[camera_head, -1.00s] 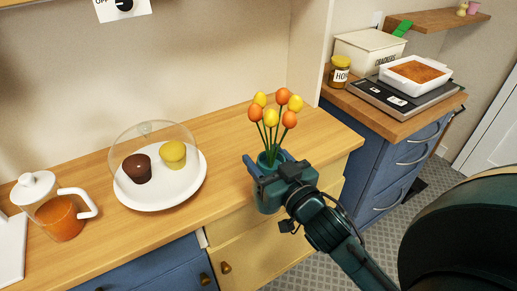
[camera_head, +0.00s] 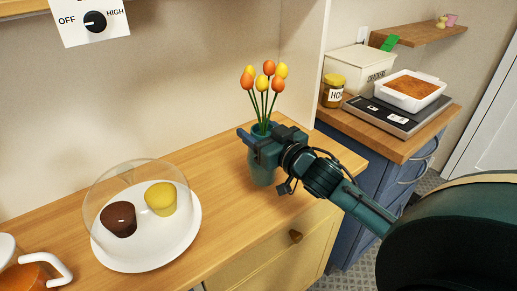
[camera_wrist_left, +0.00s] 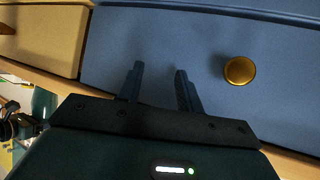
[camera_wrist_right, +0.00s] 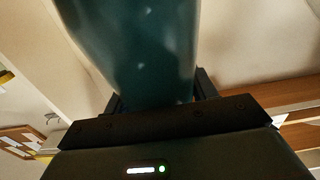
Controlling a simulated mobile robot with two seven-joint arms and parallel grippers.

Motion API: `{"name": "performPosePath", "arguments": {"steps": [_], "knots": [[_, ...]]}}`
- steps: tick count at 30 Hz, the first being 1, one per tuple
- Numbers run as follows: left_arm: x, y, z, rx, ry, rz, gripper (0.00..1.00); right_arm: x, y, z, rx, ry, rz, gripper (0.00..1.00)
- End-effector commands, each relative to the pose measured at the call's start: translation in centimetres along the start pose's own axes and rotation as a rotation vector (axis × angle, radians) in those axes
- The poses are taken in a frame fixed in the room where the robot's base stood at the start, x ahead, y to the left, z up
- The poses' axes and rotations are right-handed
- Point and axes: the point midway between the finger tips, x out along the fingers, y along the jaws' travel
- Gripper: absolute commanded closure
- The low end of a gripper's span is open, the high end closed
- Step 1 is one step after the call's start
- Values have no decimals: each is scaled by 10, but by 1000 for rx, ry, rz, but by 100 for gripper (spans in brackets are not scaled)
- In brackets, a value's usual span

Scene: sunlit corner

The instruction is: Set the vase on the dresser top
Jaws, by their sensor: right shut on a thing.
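The teal vase (camera_head: 263,172) holds several orange and yellow tulips (camera_head: 265,78). My right gripper (camera_head: 260,142) is shut on the vase near its top. The vase is upright over the wooden dresser top (camera_head: 225,152); I cannot tell whether its base touches the wood. In the right wrist view the vase (camera_wrist_right: 140,45) fills the space between the fingers. My left gripper (camera_wrist_left: 157,85) shows only in the left wrist view. It is open and empty in front of a blue drawer front with a brass knob (camera_wrist_left: 240,71).
A white plate (camera_head: 150,258) with two cupcakes under a clear dome (camera_head: 138,180) stands left of the vase. A glass pitcher (camera_head: 30,277) is at the lower left. A lower counter on the right holds a honey jar (camera_head: 333,91), a crackers box (camera_head: 350,68) and a scale (camera_head: 395,116).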

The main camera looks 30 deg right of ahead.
Motion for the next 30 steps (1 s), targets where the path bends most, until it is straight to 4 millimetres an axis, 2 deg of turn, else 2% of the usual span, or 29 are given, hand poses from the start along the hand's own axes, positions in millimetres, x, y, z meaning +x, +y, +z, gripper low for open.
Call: {"name": "performPosePath", "arguments": {"steps": [4, 11, 22, 23, 30], "knots": [[0, 0, -2, 2, 6, 0, 64, 0, 0, 7, -1, 6, -1, 96], [2, -1, -2, -4, 14, 0, 64, 0, 0, 35, 1, 7, -1, 96], [3, -2, -2, -14, 17, -4, 64, 0, 0, 39, -1, 8, -1, 96], [3, -2, -3, -15, 18, -4, 64, 0, 0, 41, 0, 0, 0, 41], [4, -1, -2, -19, 16, -5, 64, 0, 0, 41, -1, 0, 0, 21]]}}
